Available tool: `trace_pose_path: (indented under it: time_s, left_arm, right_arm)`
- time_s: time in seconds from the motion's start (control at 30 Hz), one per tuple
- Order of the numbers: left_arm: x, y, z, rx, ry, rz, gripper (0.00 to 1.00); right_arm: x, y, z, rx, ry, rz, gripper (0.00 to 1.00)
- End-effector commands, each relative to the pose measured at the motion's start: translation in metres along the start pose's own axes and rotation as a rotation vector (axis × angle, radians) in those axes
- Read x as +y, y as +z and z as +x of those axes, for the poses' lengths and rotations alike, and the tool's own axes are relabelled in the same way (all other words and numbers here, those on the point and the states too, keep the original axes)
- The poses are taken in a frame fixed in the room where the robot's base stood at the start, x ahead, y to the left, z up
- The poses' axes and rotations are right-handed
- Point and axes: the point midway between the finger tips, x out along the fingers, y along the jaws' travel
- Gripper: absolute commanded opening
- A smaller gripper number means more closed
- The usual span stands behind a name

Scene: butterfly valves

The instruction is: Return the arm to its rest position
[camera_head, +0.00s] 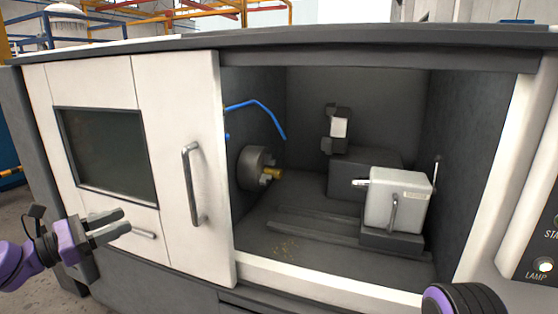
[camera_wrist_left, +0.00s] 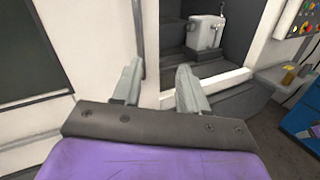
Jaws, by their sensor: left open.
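My left gripper (camera_head: 112,227) is at the left of the head view, in front of the white lower front of a machine. Its two grey fingers are apart and nothing is between them. In the left wrist view its fingers (camera_wrist_left: 158,85) also stand apart and empty. A purple and black part of my right arm (camera_head: 464,298) shows at the bottom right of the head view. Its gripper is out of the picture.
The machine's white sliding door (camera_head: 180,130) stands open, with a vertical handle (camera_head: 193,184). Inside are a chuck (camera_head: 256,168) and a light grey tailstock block (camera_head: 398,200). A drawer-like handle (camera_head: 143,233) is close to my left fingers. A control panel (camera_head: 540,240) is at right.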

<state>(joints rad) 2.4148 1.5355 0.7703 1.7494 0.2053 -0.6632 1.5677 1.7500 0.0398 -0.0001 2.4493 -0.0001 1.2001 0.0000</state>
Motion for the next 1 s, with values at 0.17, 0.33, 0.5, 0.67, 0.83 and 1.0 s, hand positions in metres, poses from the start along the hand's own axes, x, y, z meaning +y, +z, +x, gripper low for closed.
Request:
trace_pose_path:
  time_s: [0.17, 0.33, 0.5, 0.67, 0.83, 1.0]
  left_arm:
    - [0.009, -0.012, 0.011, 0.045, 0.119, 0.117, 0.43]
    - [-0.007, -0.054, 0.043, 0.202, 0.184, 0.278, 0.43]
    - [-0.068, -0.149, 0.072, 0.507, 0.127, 0.511, 0.43]
    - [-0.157, -0.264, 0.053, 0.853, -0.080, 0.787, 0.43]
    - [-0.251, -0.360, -0.028, 1.162, -0.429, 1.092, 0.43]
    - [-0.327, -0.412, -0.145, 1.343, -0.883, 1.371, 0.43]
  right_arm:
    - [0.000, 0.000, 0.000, 0.000, 0.000, 0.000, 0.43]
    - [0.000, 0.001, 0.002, -0.001, 0.000, 0.000, 0.43]
    - [-0.001, 0.004, 0.008, -0.001, 0.000, 0.000, 0.43]
    - [-0.001, 0.007, 0.016, -0.001, 0.000, 0.000, 0.43]
    - [-0.002, 0.011, 0.025, -0.001, 0.000, 0.000, 0.43]
    - [-0.003, 0.016, 0.038, -0.001, 0.000, 0.000, 0.43]
